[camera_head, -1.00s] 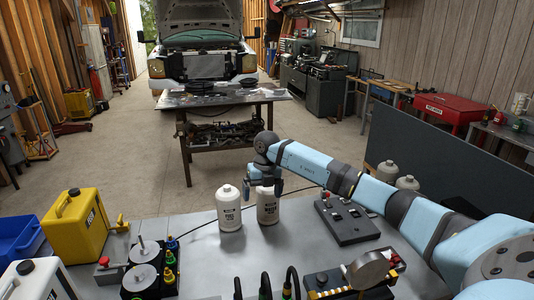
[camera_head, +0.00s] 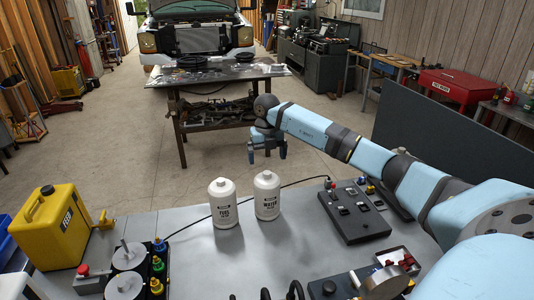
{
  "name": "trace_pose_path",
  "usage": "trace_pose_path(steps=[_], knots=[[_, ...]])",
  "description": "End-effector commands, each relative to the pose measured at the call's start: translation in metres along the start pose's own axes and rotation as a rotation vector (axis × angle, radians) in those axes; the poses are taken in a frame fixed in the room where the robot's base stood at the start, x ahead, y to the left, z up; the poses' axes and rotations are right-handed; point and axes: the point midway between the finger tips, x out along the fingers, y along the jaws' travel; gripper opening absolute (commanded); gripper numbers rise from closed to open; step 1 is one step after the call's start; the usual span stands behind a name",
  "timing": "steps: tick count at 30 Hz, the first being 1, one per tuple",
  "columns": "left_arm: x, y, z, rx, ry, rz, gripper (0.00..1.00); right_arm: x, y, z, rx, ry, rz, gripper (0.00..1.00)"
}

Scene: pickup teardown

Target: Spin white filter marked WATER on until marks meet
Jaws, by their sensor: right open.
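The white filter marked WATER (camera_head: 267,197) stands upright on the grey bench, its small print only partly legible. A similar white filter (camera_head: 223,204) with different lettering stands upright just left of it. My right gripper (camera_head: 267,157) is open and empty, its fingers pointing down, above the WATER filter in the picture and apart from it. Two round metal discs with upright posts, a rear one (camera_head: 128,257) and a front one (camera_head: 124,287), sit at the bench's front left. I cannot make out any alignment marks. My left gripper is not in view.
A yellow jug (camera_head: 62,228) stands at the left. Small coloured bottles (camera_head: 157,265) stand beside the discs. A black switch panel (camera_head: 350,212) lies right of the filters, with a cable running behind them. The bench between discs and panel is mostly clear.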

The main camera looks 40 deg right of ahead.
Motion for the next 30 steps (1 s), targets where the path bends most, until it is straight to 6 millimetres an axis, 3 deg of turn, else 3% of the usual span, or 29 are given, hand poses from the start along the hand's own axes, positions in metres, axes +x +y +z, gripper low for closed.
trace_pose_path(steps=[6,15,27,30], knots=[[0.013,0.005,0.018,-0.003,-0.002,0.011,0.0,0.034,0.0,-0.001,-0.001,0.002,0.0,0.98],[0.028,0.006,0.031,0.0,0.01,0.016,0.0,0.07,0.0,-0.001,0.0,0.001,0.0,0.98],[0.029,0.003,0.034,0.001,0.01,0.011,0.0,0.075,0.0,0.0,0.0,0.0,0.0,0.98],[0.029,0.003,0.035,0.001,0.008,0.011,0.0,0.075,0.0,0.0,0.0,0.0,0.0,0.77]])
